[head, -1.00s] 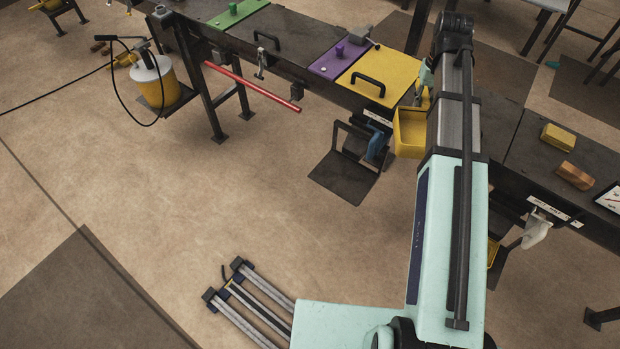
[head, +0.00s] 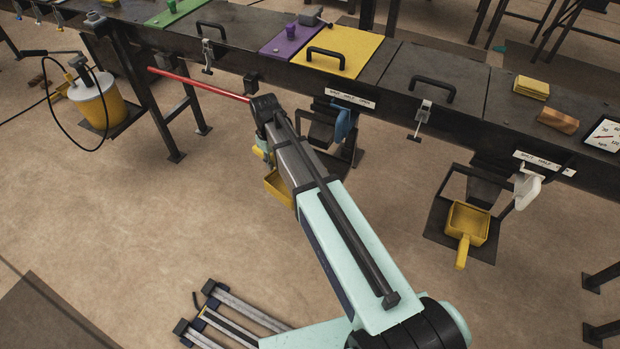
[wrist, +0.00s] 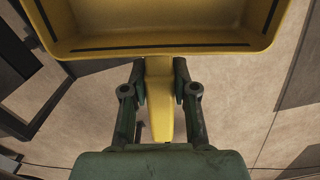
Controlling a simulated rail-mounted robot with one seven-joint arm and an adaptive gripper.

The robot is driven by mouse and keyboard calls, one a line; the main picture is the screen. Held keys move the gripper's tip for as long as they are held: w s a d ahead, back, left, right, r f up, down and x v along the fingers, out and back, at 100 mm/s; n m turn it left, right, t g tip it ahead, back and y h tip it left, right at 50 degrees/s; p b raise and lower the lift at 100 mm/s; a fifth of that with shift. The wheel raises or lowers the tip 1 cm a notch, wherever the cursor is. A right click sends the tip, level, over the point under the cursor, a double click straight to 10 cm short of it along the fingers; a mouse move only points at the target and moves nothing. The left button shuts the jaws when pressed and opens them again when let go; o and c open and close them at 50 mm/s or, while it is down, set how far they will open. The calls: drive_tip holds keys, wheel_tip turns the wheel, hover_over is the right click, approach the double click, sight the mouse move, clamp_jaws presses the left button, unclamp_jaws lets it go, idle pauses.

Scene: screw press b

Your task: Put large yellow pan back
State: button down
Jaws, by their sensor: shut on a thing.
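A yellow pan (head: 278,188) hangs at my gripper (head: 262,153), in front of the bench and below its top. My arm hides part of both. In the wrist view the pan (wrist: 160,44) is wide, with dark slots along its edges. My gripper (wrist: 160,85) is shut on its yellow handle (wrist: 160,110), one finger on each side. A second yellow pan (head: 467,224) sits with its handle forward on a dark low holder at the right. A dark holder plate (head: 345,155) under the yellow panel is partly hidden behind my arm; no pan shows on its visible part.
A red bar (head: 200,84) sticks out from the bench near my wrist. A blue lever (head: 343,125) hangs under the bench by the holder. A white and yellow canister (head: 97,100) stands at the left. The floor in front is mostly open.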

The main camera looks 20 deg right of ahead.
drive_tip(key=a+f+n+b, duration=0.3)
drive_tip(key=f, duration=0.6)
drive_tip(key=w+d, duration=0.3)
drive_tip(key=w, duration=0.1)
drive_tip(key=w+d, duration=0.3)
drive_tip(key=w+d+p, duration=0.1)
drive_tip(key=w+d, duration=0.2)
drive_tip(key=w, duration=0.1)
drive_tip(key=shift+w+d+f, duration=0.1)
drive_tip(key=shift+w+d, duration=0.05)
drive_tip(key=shift+w, duration=0.15)
drive_tip(key=shift+w+d, duration=0.85)
drive_tip(key=shift+w, duration=0.15)
drive_tip(key=shift+w+d+f, duration=0.1)
drive_tip(key=shift+d+f, duration=0.1)
drive_tip(key=shift+f, duration=0.45)
drive_tip(key=shift+f, duration=0.4)
drive_tip(key=shift+f, duration=0.3)
